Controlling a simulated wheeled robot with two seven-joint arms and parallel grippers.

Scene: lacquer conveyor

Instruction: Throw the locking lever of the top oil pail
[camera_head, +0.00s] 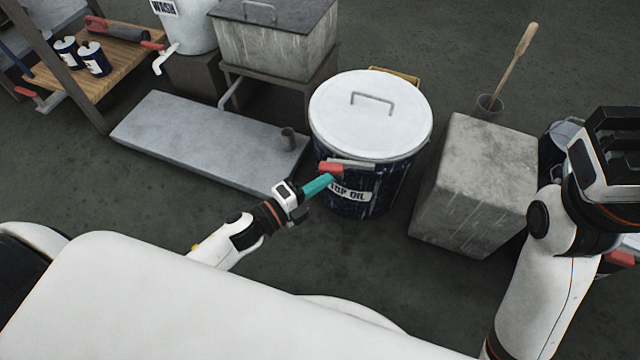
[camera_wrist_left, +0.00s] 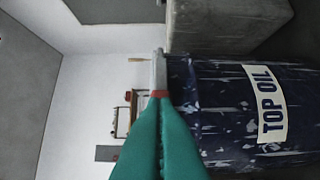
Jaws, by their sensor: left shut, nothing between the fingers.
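The top oil pail (camera_head: 365,190) is a dark blue, paint-streaked drum with a white lid (camera_head: 372,110) and a "TOP OIL" label. Its locking lever (camera_head: 330,170), with a red grip and grey bar, sits at the front of the rim. My left gripper (camera_head: 331,179) has teal fingers, shut and empty, just below the red grip. In the left wrist view the pail (camera_wrist_left: 215,120) lies sideways, and the fingertips (camera_wrist_left: 160,100) overlap the red end of the lever (camera_wrist_left: 159,75); contact is unclear.
A concrete block (camera_head: 475,185) stands right of the pail, with a pot and wooden-handled tool (camera_head: 490,103) behind it. A low grey slab (camera_head: 190,138) with a small cup lies left. A bench with cans (camera_head: 95,58) is at far left. Floor in front is clear.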

